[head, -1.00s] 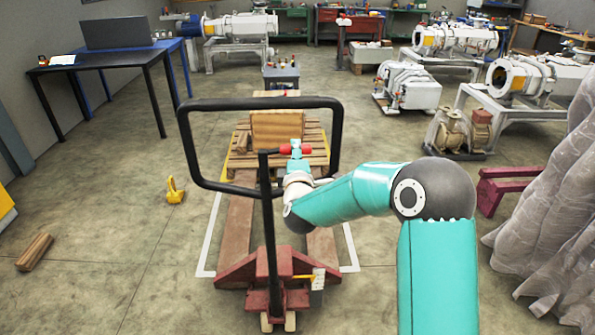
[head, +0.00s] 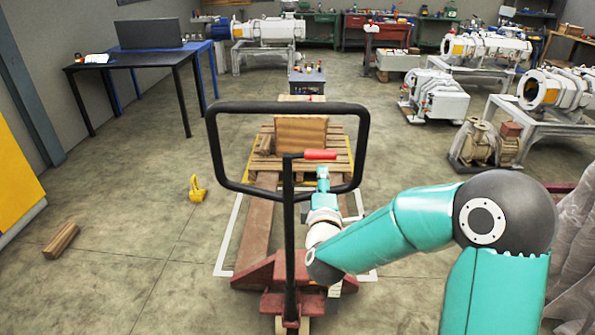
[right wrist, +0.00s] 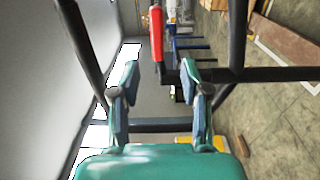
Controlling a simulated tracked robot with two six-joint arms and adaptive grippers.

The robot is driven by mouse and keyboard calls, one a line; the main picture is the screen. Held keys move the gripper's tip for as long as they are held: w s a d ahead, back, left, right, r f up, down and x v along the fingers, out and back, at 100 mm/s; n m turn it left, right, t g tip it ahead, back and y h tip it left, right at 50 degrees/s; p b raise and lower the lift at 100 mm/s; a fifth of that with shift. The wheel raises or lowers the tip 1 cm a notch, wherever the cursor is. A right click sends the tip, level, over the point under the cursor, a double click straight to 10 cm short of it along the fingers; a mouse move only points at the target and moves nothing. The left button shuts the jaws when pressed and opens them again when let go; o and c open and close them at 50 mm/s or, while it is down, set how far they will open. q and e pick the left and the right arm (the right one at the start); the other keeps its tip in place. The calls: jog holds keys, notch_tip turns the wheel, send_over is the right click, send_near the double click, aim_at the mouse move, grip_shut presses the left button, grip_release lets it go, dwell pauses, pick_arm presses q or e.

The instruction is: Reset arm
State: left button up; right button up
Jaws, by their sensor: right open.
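My right gripper (head: 322,180) is in front of the pallet jack's black loop handle (head: 288,108), just below its red lever grip (head: 320,154). In the right wrist view the two fingers of my right gripper (right wrist: 159,72) are spread with nothing between them. The red lever grip (right wrist: 157,38) shows beyond the fingertips there, apart from them. My right arm reaches in from the lower right of the head view. My left gripper is not in view.
The red pallet jack (head: 262,272) stands under a wooden pallet with a brown box (head: 300,133). A yellow object (head: 196,188) and a wooden block (head: 61,240) lie on the floor at left. Pump machines (head: 437,93) stand at right. Floor left of the jack is mostly clear.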

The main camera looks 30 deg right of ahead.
jog(key=s+a+f+n+g+y, duration=0.15)
jog(key=a+f+y, duration=0.4)
jog(key=f, duration=0.85)
jog(key=s+a+f+g+y, duration=0.25)
jog(key=a+f, duration=0.55)
jog(key=f, duration=0.6)
jog(key=s+a+f+m+g+y, duration=0.3)
jog(key=s+a+f+m+g, duration=0.2)
jog(key=s, duration=0.4)
jog(key=s+a+f+m+g+y, duration=0.3)
jog(key=s+a+f+m+g, duration=0.2)
jog(key=s+a+f+m, duration=0.2)
jog(key=s+a+m, duration=0.1)
jog(key=s+m, duration=0.1)
jog(key=s, duration=0.1)
jog(key=shift+s+a+y, duration=0.3)
